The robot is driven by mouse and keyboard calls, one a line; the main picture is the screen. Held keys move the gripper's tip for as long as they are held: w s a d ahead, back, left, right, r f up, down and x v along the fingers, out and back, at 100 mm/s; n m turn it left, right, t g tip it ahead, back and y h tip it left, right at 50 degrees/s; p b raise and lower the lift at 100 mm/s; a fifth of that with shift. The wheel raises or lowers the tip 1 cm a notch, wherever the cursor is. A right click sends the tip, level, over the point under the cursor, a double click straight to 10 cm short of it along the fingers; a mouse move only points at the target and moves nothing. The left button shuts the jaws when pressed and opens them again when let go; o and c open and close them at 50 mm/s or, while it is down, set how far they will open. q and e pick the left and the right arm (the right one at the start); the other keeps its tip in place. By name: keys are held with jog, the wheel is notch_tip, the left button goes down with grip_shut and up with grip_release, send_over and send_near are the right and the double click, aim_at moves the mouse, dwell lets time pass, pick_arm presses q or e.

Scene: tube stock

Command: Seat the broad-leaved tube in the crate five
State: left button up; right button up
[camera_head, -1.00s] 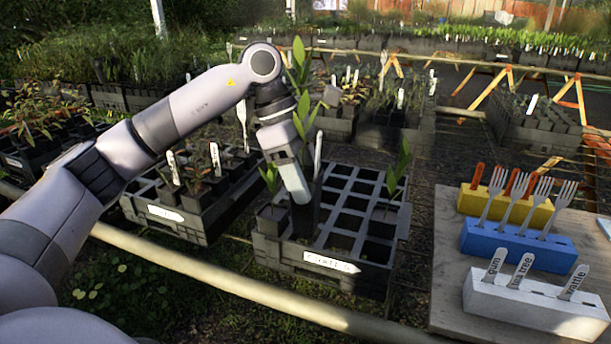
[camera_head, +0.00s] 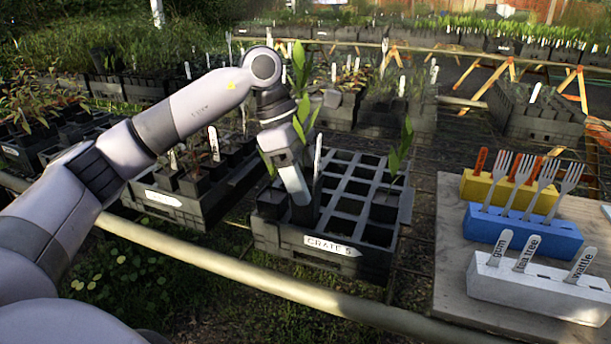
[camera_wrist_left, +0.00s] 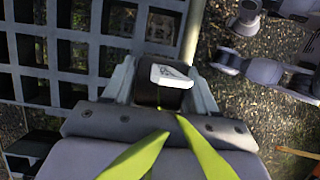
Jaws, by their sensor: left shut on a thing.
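My left gripper (camera_head: 297,197) points down over the front left part of crate five (camera_head: 285,240), shut on a dark tube (camera_head: 303,214). Tall broad green leaves rise beside the gripper, with a white label stick (camera_head: 318,160). In the left wrist view the fingers (camera_wrist_left: 162,88) clasp the black tube (camera_wrist_left: 150,97) with its white label top (camera_wrist_left: 172,76); two leaves (camera_wrist_left: 205,150) cross the foreground. The crate's open grid (camera_wrist_left: 75,75) lies at upper left there. How deep the tube's bottom sits is hidden. My right gripper is out of view.
Another crate (camera_head: 180,208) with potted seedlings stands close at left. A seedling (camera_head: 400,150) stands in crate five's right side. On the board (camera_head: 450,260) at right are yellow (camera_head: 530,198), blue (camera_head: 520,232) and white (camera_head: 530,290) blocks holding forks and labels. A pale rail (camera_head: 260,284) runs in front.

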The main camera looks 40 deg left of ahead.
aim_at(305, 209)
pick_arm(q)
jog(key=shift+f+b, duration=0.75)
jog(key=shift+f, duration=0.5)
jog(key=shift+s+f+b, duration=0.1)
jog(key=shift+f+b, duration=0.35)
jog(key=shift+f, duration=0.2)
jog(key=shift+s+a+f+b, duration=0.15)
jog(key=shift+f+b, duration=0.4)
jog(key=shift+f, duration=0.2)
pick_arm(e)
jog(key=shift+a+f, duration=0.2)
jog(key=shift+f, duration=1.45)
pick_arm(q)
jog(key=shift+f, duration=0.35)
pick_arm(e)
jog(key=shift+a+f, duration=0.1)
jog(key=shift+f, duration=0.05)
pick_arm(q)
jog(key=o, duration=1.2)
jog(key=shift+d+f, duration=0.15)
jog(key=shift+d, duration=0.05)
jog(key=p+v, duration=0.1)
jog(key=v, duration=0.7)
jog(key=shift+p, duration=0.4)
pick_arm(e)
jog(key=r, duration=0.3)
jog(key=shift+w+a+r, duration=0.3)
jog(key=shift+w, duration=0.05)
